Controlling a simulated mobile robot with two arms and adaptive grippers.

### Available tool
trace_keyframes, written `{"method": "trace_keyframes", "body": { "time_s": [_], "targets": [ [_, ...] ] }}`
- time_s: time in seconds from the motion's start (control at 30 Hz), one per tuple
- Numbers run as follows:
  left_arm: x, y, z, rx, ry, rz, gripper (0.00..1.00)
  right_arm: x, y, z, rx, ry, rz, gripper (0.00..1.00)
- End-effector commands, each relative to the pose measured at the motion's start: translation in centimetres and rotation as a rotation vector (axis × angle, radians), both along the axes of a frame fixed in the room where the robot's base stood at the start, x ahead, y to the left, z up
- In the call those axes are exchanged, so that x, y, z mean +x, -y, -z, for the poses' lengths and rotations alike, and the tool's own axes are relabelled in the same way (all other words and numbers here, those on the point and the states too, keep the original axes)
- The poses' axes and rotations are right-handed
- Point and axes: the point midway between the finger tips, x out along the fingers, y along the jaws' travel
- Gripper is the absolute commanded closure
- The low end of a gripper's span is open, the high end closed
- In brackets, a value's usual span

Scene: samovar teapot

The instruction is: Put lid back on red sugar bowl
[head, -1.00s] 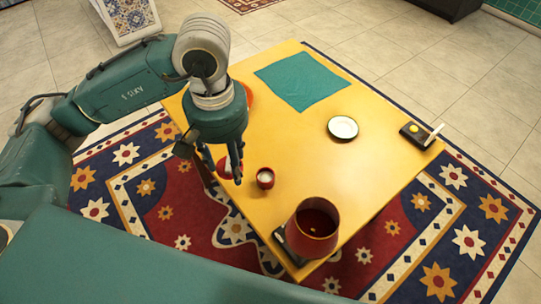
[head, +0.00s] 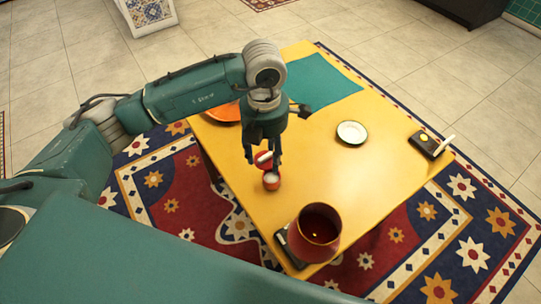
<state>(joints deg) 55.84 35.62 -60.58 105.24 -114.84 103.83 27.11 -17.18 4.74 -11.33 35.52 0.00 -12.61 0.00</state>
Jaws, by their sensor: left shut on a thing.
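The small red sugar bowl (head: 271,182) stands upright on the yellow table in the head view, open at the top with white contents showing. My left gripper (head: 264,161) points down just behind the bowl's far rim. It is shut on a red lid (head: 262,155), partly hidden by the fingers, with a pale patch showing. The lid is close above or behind the bowl's rim; I cannot tell whether they touch. My right gripper is not in view.
A large red pot (head: 318,228) stands on a dark base at the near corner. A white saucer (head: 351,133), a teal cloth (head: 325,83) and a dark tray (head: 425,145) lie farther off. An orange plate (head: 222,113) is partly behind my arm. The table's middle is clear.

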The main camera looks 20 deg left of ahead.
Motion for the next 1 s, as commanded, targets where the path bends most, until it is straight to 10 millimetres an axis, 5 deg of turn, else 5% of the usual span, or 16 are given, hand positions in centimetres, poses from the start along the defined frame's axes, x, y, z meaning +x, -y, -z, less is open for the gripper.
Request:
{"method": "trace_keyframes", "body": {
  "time_s": [0.6, 1.0],
  "targets": [
    [3.7, 0.1, 6.3, 0.0, -0.003, -1.377, 0.73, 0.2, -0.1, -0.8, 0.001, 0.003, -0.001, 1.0],
    [4.3, -0.1, 8.0, -0.001, 0.0, -1.66, 0.73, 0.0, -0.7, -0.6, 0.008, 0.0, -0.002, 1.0]
  ]
}}
